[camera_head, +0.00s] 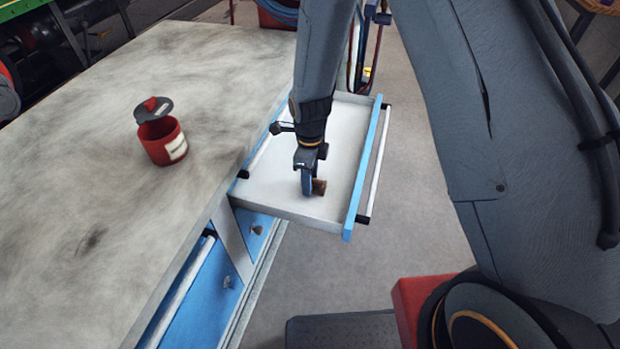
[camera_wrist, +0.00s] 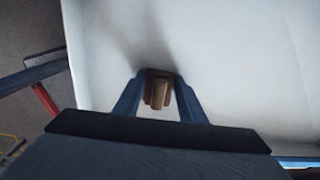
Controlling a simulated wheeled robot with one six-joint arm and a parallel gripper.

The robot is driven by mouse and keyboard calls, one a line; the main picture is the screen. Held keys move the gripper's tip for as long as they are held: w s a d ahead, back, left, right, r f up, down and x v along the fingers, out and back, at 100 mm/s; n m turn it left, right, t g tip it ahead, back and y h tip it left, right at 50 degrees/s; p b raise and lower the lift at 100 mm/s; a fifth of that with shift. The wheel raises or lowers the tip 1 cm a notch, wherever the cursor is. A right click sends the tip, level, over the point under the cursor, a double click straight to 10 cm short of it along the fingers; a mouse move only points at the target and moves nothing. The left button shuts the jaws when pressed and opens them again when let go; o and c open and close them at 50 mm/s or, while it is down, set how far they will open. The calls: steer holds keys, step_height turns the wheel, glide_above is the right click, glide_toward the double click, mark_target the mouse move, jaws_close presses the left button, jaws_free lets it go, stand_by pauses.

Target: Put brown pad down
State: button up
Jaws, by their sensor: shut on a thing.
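The brown pad (camera_head: 319,187) is a small brown block held at the tip of my gripper (camera_head: 309,188). It is over the white floor of an open drawer (camera_head: 268,190) with a blue front. In the wrist view the brown pad (camera_wrist: 159,90) sits between the two dark fingers of my gripper (camera_wrist: 158,92), which are shut on it. A shadow falls on the white drawer floor (camera_wrist: 230,60) behind it. I cannot tell whether the pad touches the drawer floor. The rest of the drawer floor in view looks empty.
A grey worktop (camera_head: 90,200) lies to the left of the drawer, with a red can (camera_head: 162,142) with a raised lid on it. Blue cabinet fronts (camera_head: 200,295) are below the worktop. Grey floor (camera_head: 410,210) lies right of the drawer.

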steer(key=o, duration=1.1)
steer(key=shift+f, duration=0.1)
step_height(320, 180, up, 12)
steer(key=b, duration=0.1)
steer(key=s+d+r+n, duration=0.4)
steer(key=s+d+n, duration=0.4)
steer(key=n, duration=0.3)
steer(key=s+d+r+n, duration=0.4)
steer(key=s+d+n, duration=0.3)
steer(key=n, duration=0.4)
steer(key=shift+s+d+r, duration=0.15)
steer(key=shift+s+d, duration=0.2)
steer(key=shift+d, duration=0.25)
